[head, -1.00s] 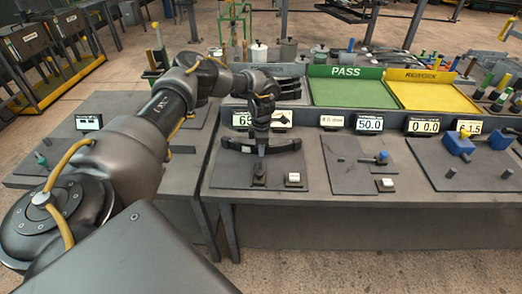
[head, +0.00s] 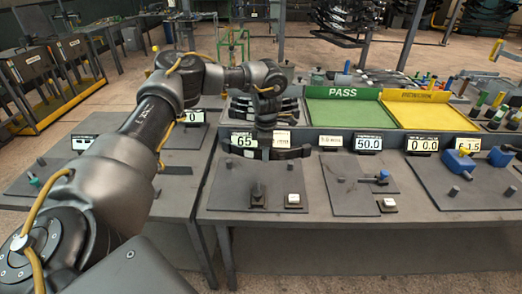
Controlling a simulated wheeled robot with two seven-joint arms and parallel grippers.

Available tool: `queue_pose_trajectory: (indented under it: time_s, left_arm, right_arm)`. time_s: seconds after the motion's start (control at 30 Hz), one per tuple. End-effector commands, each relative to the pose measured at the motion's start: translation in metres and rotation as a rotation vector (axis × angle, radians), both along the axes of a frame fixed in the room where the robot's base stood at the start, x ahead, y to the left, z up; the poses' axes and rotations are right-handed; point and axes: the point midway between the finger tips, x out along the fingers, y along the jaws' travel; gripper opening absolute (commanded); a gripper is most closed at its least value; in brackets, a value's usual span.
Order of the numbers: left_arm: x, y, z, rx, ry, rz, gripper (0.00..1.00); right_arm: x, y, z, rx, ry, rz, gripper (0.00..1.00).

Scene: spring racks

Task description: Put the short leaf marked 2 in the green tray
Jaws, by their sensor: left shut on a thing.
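My left gripper (head: 265,143) points down over the near bench and is shut on a dark, slightly curved leaf (head: 292,154). The leaf lies crosswise in the fingers, just in front of the "65" display and above a small dark fixture block. It seems clear of the block. No mark 2 can be read on it. The green tray (head: 345,113), under a PASS sign, stands to the right and behind the gripper, and looks empty. More dark leaves (head: 288,104) lie in a rack behind the gripper, partly hidden by my arm. My right gripper is not in view.
A yellow tray (head: 432,114) stands right of the green one. A row of number displays (head: 368,142) runs along the bench in front of the trays. Test plates with a blue-knobbed lever (head: 381,177) and a blue clamp (head: 458,160) are to the right.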

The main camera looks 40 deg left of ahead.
Motion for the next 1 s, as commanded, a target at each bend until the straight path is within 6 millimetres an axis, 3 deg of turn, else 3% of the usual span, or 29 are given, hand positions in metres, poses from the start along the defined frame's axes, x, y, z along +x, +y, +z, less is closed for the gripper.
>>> queue_pose_trajectory:
  time_s: [0.27, 0.4, 0.5, 0.73, 1.0]
  left_arm:
    - [-0.034, -0.101, 0.011, -0.012, 0.000, -0.481, 0.00]
    - [-0.070, -0.150, 0.018, -0.012, -0.003, -0.781, 0.00]
    - [-0.095, -0.174, 0.022, -0.007, -0.007, -0.963, 0.00]
    - [-0.134, -0.200, 0.027, -0.001, -0.012, -1.222, 0.00]
    - [-0.143, -0.205, 0.029, 0.001, -0.014, -1.282, 0.00]
  right_arm:
    - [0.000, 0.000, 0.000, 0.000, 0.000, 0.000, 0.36]
    - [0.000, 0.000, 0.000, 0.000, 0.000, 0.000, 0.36]
    - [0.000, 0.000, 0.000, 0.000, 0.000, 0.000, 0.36]
    - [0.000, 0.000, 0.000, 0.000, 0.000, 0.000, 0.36]
    - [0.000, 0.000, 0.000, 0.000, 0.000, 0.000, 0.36]
